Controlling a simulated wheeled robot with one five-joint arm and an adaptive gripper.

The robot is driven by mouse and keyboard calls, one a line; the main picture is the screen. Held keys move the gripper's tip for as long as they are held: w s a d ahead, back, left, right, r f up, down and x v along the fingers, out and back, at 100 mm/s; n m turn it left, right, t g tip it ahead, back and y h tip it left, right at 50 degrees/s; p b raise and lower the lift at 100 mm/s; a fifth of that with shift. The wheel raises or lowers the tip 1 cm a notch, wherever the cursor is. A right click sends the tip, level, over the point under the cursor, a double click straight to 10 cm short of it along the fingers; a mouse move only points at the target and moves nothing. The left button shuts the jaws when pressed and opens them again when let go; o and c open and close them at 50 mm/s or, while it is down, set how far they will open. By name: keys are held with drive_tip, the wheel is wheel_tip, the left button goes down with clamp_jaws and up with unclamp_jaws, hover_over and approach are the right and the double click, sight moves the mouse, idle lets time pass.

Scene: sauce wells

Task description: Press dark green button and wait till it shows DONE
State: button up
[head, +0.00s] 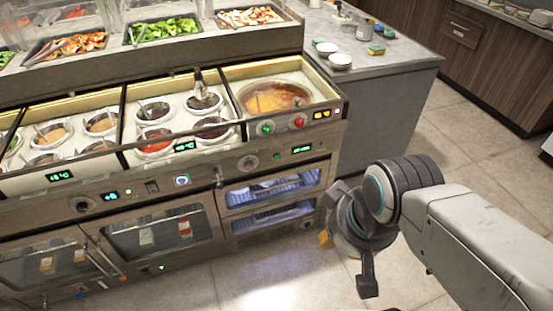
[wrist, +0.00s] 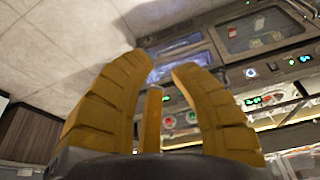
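A green button (head: 265,129) and a red button (head: 298,122) sit on the counter front below the soup pot (head: 272,97). An orange display (head: 322,114) is right of them, its text too small to read. A smaller green button (head: 276,157) is lower, beside a green display (head: 301,149). I cannot tell which green is the dark green one. My gripper (head: 326,238) is right of and below these controls, touching none. In the wrist view its yellow fingers (wrist: 163,62) are apart and empty; a green button (wrist: 191,116) and a red one (wrist: 168,121) show beyond them.
Sauce wells (head: 153,112) and food trays (head: 165,30) fill the counter left of the pot. Lit glass-fronted compartments (head: 272,190) are below the controls. A grey side counter (head: 390,65) with bowls stands behind. The tiled floor (head: 470,150) at right is open.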

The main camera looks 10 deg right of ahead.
clamp_jaws()
idle(1.0)
